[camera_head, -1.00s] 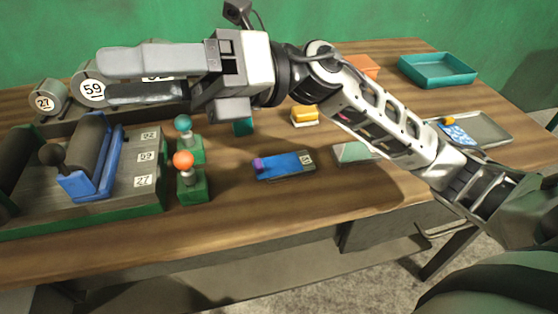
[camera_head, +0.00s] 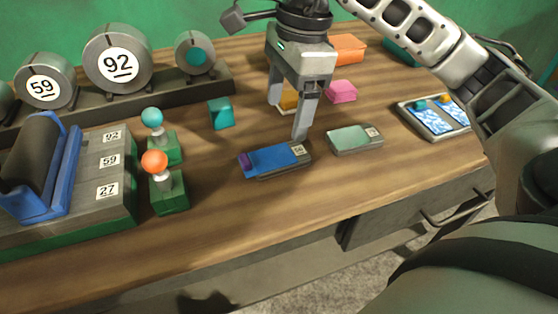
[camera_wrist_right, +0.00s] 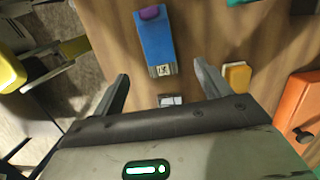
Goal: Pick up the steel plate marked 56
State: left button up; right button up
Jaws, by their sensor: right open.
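A steel plate with a blue top and a purple knob at its left end (camera_head: 272,159) lies on the bench. Its small white label seems to read 56, though the print is tiny. In the right wrist view the same plate (camera_wrist_right: 155,40) lies ahead of the jaws, label end nearest. My right gripper (camera_head: 289,118) points down, open and empty, with one fingertip in front of the plate's label end in the head view. Contact cannot be told. A similar plate with a pale green top (camera_head: 354,138) lies to its right, its label unreadable. My left gripper is not in view.
Orange-knobbed (camera_head: 167,183) and teal-knobbed (camera_head: 161,137) green blocks and a roller stand (camera_head: 95,190) are at left. A teal block (camera_head: 221,113), yellow block (camera_head: 288,101) and pink block (camera_head: 341,91) lie behind. A tray (camera_head: 405,106) holds patterned pieces at right. Bench is clear in front.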

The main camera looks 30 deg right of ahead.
aim_at(280, 155)
jog(key=f, duration=0.5)
jog(key=a+f, duration=0.1)
jog(key=f, duration=0.2)
jog(key=shift+f, duration=0.25)
jog(key=shift+r, duration=0.1)
jog(key=c, duration=1.5)
jog(key=shift+c, duration=0.2)
